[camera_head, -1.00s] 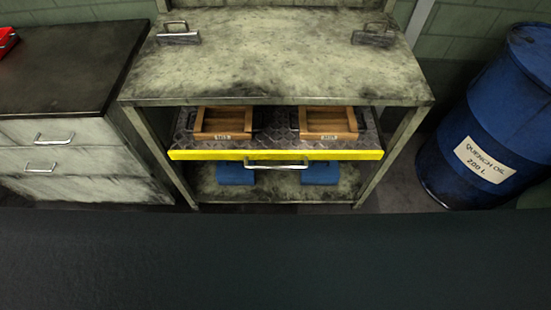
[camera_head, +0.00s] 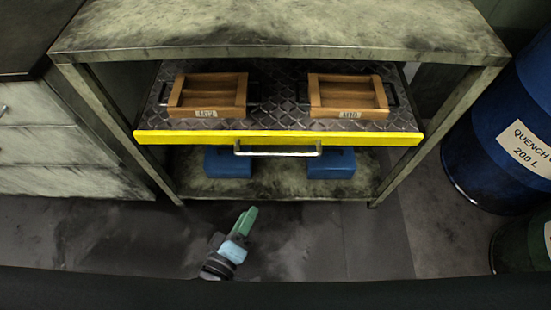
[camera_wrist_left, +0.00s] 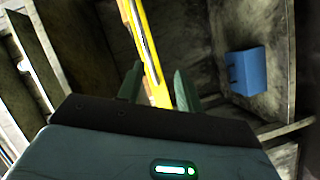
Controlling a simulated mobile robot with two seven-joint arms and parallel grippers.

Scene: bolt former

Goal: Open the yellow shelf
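The yellow shelf has a yellow front edge (camera_head: 380,139) and a dark diamond-plate surface. It sits under the worktop, and two wooden trays show on it. Its metal bar handle (camera_head: 278,150) is at the middle of the front. My left gripper (camera_head: 246,220) is below and in front of the handle, apart from it. In the left wrist view my left gripper (camera_wrist_left: 157,82) has its two fingers spread, with the yellow front (camera_wrist_left: 146,50) seen beyond and between them. Nothing shows held. My right gripper is not in view.
The worktop (camera_head: 280,25) overhangs the shelf. Blue boxes (camera_head: 331,165) lie on the lower board. A drawer cabinet (camera_head: 60,150) stands left. A blue drum (camera_head: 500,130) and a dark green one (camera_head: 520,245) stand right. The floor in front is clear.

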